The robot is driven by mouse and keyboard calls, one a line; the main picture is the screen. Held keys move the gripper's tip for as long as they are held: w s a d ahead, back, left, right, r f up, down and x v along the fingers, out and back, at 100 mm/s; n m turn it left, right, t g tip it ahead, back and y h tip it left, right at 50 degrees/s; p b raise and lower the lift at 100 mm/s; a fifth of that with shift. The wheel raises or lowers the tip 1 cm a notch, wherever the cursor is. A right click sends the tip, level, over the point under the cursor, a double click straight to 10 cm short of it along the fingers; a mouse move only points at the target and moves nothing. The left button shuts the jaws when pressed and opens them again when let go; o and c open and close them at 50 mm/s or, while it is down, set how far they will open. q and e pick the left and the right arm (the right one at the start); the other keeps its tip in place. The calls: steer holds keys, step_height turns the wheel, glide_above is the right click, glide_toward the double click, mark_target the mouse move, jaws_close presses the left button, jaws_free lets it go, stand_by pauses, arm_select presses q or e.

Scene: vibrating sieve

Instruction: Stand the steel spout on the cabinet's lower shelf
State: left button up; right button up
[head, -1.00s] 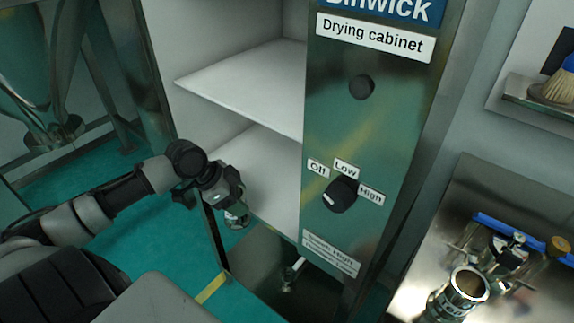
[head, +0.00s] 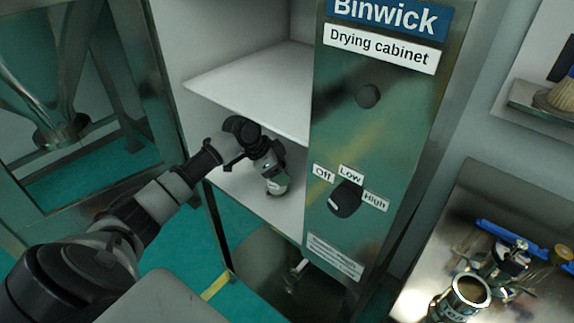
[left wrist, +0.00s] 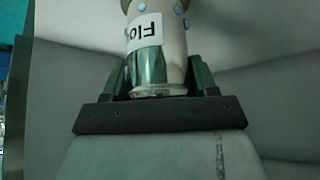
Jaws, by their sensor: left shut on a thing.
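My left gripper (head: 268,162) is shut on the steel spout (head: 277,186), inside the open drying cabinet above its white lower shelf (head: 292,217). In the left wrist view the shiny spout (left wrist: 158,48) sits between the two fingers of the gripper (left wrist: 156,76); it has a white label, partly readable as "Flo", and blue dots. In the head view the spout is close to upright, its upper part hidden by the gripper. I cannot tell whether its lower end touches the shelf. My right gripper is not in view.
The white upper shelf (head: 255,85) is just above my left arm. The cabinet's control panel (head: 372,130) with its knobs stands right of the opening. A steel bench (head: 490,205) at lower right holds a labelled steel cup (head: 470,291) and a blue tool (head: 510,240).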

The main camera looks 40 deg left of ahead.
arm_select(q)
steer(key=w, duration=0.3)
steer(key=shift+d+r, duration=0.1)
steer(key=shift+d, duration=0.1)
steer(key=shift+w+f+p, duration=0.1)
steer(key=shift+f+p, duration=0.1)
steer(key=shift+p, duration=0.15)
steer(key=shift+f, duration=0.2)
steer(key=shift+a, duration=0.1)
steer(key=o, duration=1.1)
steer(key=shift+f, duration=0.1)
